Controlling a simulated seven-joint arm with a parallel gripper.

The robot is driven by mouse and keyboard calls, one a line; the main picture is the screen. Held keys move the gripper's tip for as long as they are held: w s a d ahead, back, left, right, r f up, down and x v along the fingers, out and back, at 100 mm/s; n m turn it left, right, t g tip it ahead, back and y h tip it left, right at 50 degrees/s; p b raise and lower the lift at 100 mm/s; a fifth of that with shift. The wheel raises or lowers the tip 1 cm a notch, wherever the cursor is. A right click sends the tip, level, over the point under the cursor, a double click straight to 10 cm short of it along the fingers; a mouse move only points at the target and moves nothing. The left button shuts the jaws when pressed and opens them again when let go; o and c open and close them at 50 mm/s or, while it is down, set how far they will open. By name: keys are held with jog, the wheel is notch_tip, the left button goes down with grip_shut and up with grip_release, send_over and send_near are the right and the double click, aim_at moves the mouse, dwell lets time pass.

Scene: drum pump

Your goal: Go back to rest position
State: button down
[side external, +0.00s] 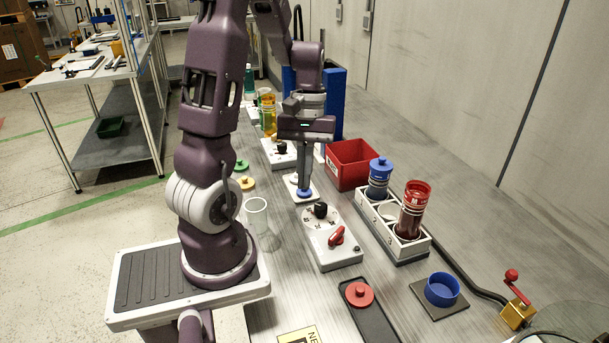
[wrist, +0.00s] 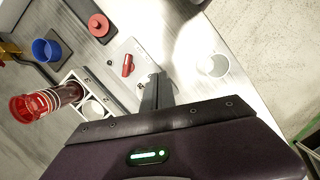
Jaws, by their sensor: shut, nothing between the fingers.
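My gripper (side external: 304,186) points straight down with its fingers together and nothing between them. Its tips are at or just above a blue round button (side external: 304,194) on a small white box; I cannot tell whether they touch. In the wrist view my shut fingers (wrist: 160,80) show at the centre, and the blue button is hidden. A white control box (side external: 330,243) with a black knob (side external: 320,210) and a red lever (side external: 337,236) stands just nearer the camera. The red lever also shows in the wrist view (wrist: 127,66).
A white rack (side external: 405,252) holds a blue-capped bottle (side external: 379,178) and a red bottle (side external: 412,208). A red bin (side external: 351,165) and blue panels (side external: 334,105) stand close behind my gripper. A clear cup (side external: 257,216), red lid (side external: 359,294) and blue cup (side external: 442,289) are nearer.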

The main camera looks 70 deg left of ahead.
dwell(0.3)
jog(key=s+d+r+m+t+y, duration=0.1)
jog(key=s+d+r+m+t, duration=0.1)
jog(key=d+r+m, duration=0.4)
jog(key=s+d+r+m+t+y, duration=0.1)
jog(key=s+d+r+m+t, duration=0.2)
jog(key=d, duration=0.9)
notch_tip(320, 180, up, 4)
jog(key=m+t, duration=0.2)
jog(key=m, duration=0.1)
jog(key=c, duration=2.1)
grip_release()
jog(key=shift+a+r, duration=0.1)
jog(key=shift+r, duration=0.05)
